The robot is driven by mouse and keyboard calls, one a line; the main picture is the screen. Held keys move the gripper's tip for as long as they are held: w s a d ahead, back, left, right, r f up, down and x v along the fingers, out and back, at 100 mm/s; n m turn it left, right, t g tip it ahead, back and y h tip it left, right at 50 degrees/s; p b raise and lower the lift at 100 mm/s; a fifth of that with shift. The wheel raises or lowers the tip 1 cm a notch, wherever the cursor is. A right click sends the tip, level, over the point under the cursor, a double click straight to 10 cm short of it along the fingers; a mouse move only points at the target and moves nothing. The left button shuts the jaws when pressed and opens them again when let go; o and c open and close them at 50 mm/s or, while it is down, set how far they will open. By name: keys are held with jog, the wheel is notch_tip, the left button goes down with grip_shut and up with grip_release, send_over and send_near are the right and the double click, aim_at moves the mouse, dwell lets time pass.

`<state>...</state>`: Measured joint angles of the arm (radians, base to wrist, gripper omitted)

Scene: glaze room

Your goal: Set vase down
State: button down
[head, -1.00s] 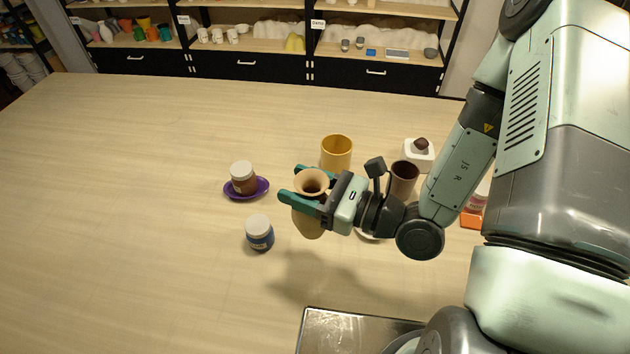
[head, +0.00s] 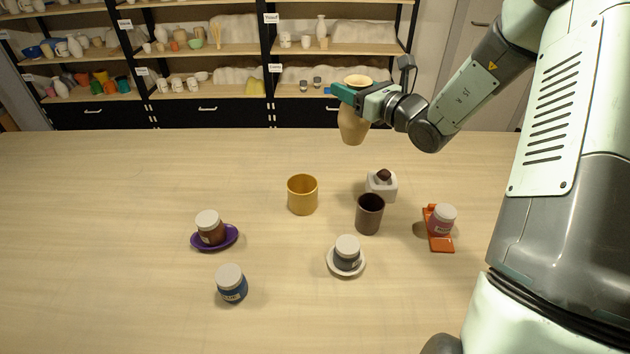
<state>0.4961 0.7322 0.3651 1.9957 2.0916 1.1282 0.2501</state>
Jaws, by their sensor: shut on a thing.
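The tan vase (head: 352,127) is upright and held in the air in the head view, in front of the shelves at the back. My gripper (head: 348,95) is shut on the vase just below its flared rim. The vase's base appears clear of the wooden table (head: 120,185). Part of the vase's neck is hidden by the green fingers.
A yellow cup (head: 303,196), a dark cup (head: 370,215) and a white block with a dark lump (head: 381,187) stand mid-table. Jars sit on a purple dish (head: 229,239), a white saucer (head: 332,264) and an orange holder (head: 439,243). A blue jar (head: 232,287) stands front left.

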jog(key=w+a+f+m+t+h, duration=0.2)
jog(key=w+a+f+h, duration=0.15)
jog(key=w+f, duration=0.3)
jog(key=w+a+f+m+t+h, duration=0.1)
jog(key=w+a+f+m+h, duration=0.1)
jog(key=w+a+f, duration=0.4)
notch_tip(320, 180, down, 10)
jog(key=shift+s+d+f, duration=0.2)
jog(key=shift+s+d, duration=0.25)
jog(key=shift+f, duration=0.15)
jog(key=shift+c, duration=2)
grip_release()
jog(key=shift+f, duration=0.1)
jog(key=v, duration=1.2)
